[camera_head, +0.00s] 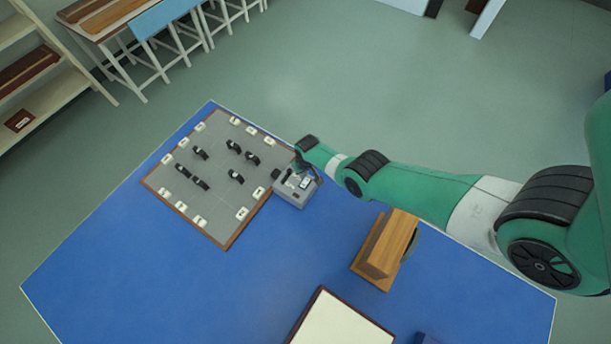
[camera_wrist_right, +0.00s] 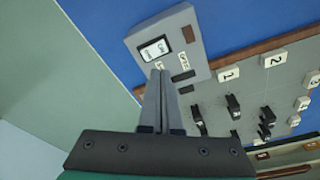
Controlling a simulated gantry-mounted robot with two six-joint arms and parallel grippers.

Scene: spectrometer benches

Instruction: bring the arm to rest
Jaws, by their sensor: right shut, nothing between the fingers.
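My right arm comes in from the right of the head view. Its gripper (camera_head: 302,170) is over the grey instrument box (camera_head: 288,196) on the blue table. In the right wrist view the two grey fingers (camera_wrist_right: 160,76) are together and hold nothing. Their tips overlap the near edge of the box (camera_wrist_right: 196,28), which has a small display and labels; I cannot tell whether they touch it. My left gripper is not in view.
A grey board (camera_head: 215,205) with a brown edge, several black holders and white numbered tags lies left of the box. A wooden stand (camera_head: 388,250) and a white-topped panel (camera_head: 340,325) are nearer. Blue table (camera_head: 130,270) is bare at the left front.

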